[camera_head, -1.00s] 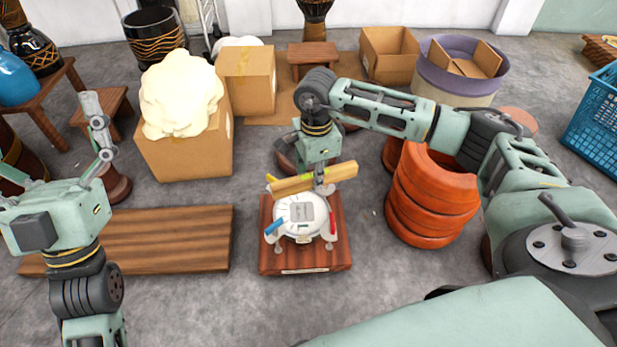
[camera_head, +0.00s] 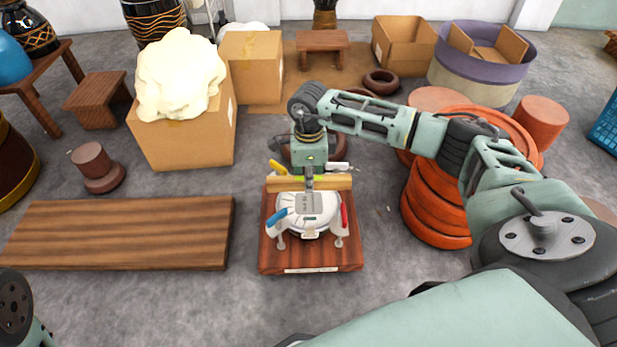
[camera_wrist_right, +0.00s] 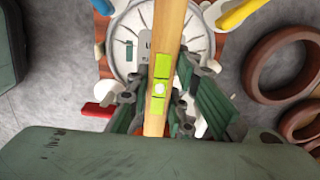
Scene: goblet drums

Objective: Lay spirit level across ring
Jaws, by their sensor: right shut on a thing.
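The spirit level (camera_head: 337,183), a yellow wooden bar with a green vial, is held in my right gripper (camera_head: 308,182). The bar runs left to right over the back part of the white round drum piece with its ring (camera_head: 295,219), which sits on a reddish wooden board (camera_head: 275,261). The right wrist view shows the level (camera_wrist_right: 168,28) between the fingers of the gripper (camera_wrist_right: 163,95), with the white ring (camera_wrist_right: 121,45) beneath. I cannot tell whether the level touches the ring. My left gripper is out of view.
Blue (camera_head: 277,221), red (camera_head: 344,214) and yellow (camera_head: 277,167) handles stand around the white piece. Orange stacked rings (camera_head: 430,215) are to the right. A long plank (camera_head: 120,235) lies to the left. Boxes (camera_head: 252,65) stand behind.

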